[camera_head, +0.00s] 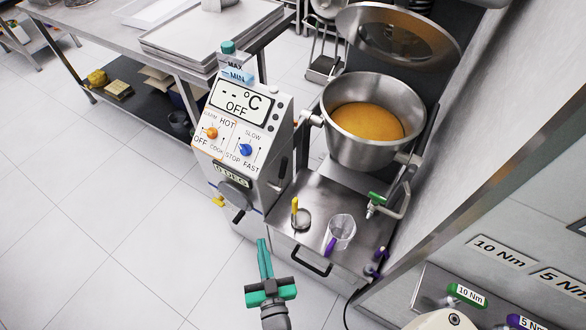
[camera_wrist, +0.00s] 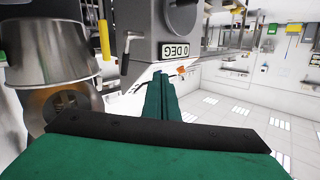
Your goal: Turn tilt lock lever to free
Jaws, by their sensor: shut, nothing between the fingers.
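My gripper (camera_head: 262,243) is shut and empty, in front of the mixer at its lower left. In the wrist view, its green fingers (camera_wrist: 160,82) lie together, just short of the upside-down "0 DEG" plate (camera_wrist: 181,50). That plate also shows in the head view (camera_head: 231,175), above the round grey handwheel (camera_head: 234,195). A dark lever (camera_head: 281,172) sits on the control box's right side, and a yellow-handled lever (camera_head: 294,206) stands on the steel deck. A small yellow knob (camera_head: 218,201) is at the handwheel's lower left. No tilt lock label is legible.
The bowl (camera_head: 365,122) holds orange-brown contents. A clear jug (camera_head: 341,231) stands on the deck, near a green-handled tap (camera_head: 376,198). A steel table (camera_head: 100,33) is behind, and torque tools (camera_head: 468,293) lie at lower right. The floor at left is clear.

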